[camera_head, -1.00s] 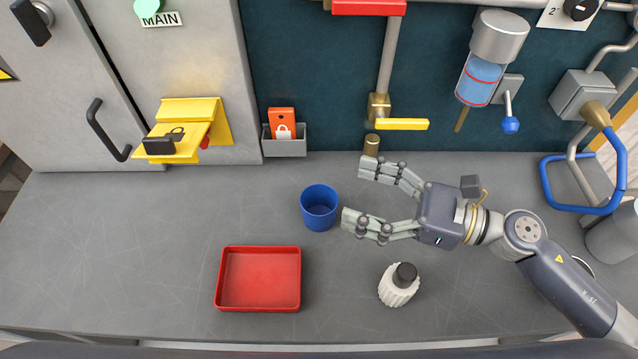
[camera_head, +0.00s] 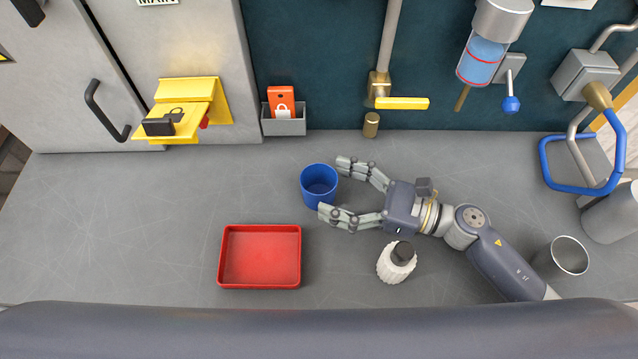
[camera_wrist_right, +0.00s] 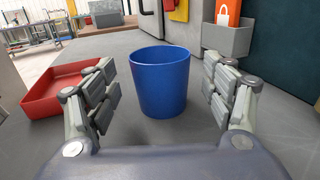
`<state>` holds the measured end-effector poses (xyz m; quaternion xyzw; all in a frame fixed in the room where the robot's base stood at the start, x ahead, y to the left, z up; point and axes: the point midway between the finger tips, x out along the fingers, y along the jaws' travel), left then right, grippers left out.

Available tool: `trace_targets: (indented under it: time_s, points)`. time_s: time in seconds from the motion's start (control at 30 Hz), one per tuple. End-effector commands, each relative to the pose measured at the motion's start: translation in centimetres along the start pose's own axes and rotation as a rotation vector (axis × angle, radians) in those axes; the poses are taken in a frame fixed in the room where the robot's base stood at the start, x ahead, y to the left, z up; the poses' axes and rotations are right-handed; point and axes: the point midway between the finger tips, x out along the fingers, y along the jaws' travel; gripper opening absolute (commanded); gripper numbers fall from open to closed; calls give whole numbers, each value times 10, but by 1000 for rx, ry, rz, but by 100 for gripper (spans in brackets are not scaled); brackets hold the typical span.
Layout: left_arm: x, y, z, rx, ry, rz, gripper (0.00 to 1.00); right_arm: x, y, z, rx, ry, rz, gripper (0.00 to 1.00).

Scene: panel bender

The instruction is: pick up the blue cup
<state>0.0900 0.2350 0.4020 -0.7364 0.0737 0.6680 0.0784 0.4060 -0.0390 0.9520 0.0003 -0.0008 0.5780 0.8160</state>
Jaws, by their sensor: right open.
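The blue cup (camera_head: 319,186) stands upright on the grey bench, its open top facing up. It also shows in the right wrist view (camera_wrist_right: 160,82), centred ahead between the fingers. My right gripper (camera_head: 334,187) is open, with its fingertips just at the cup's right side. In the head view one finger is above right of the cup and the other below right. The right gripper's fingers (camera_wrist_right: 162,95) frame the cup in the wrist view with gaps on both sides. My left gripper is not in view.
A red tray (camera_head: 260,257) lies below left of the cup. A metal cup (camera_head: 569,256) is at the right. A yellow-handled valve (camera_head: 402,103) is on the back wall. The bench's left part is clear.

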Motion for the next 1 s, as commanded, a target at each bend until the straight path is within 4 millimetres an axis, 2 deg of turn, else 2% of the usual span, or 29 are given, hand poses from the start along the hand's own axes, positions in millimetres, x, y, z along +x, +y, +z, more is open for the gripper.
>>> trace_targets:
  time_s: [0.03, 0.2, 0.5, 0.53, 0.73, 1.0]
  points:
    - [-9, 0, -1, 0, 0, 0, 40, 11, 0, 6, -1, -3, 2, 76]
    - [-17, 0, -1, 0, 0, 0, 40, 33, 0, 4, 0, -1, 0, 76]
    - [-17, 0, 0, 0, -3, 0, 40, 39, 0, 1, -1, 0, 1, 76]
    - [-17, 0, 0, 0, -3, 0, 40, 39, 0, 1, -1, 0, 1, 73]
    - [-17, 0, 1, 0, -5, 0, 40, 39, 0, 1, -1, 0, 1, 29]
    - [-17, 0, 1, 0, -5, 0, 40, 39, 0, 1, -1, 0, 1, 29]
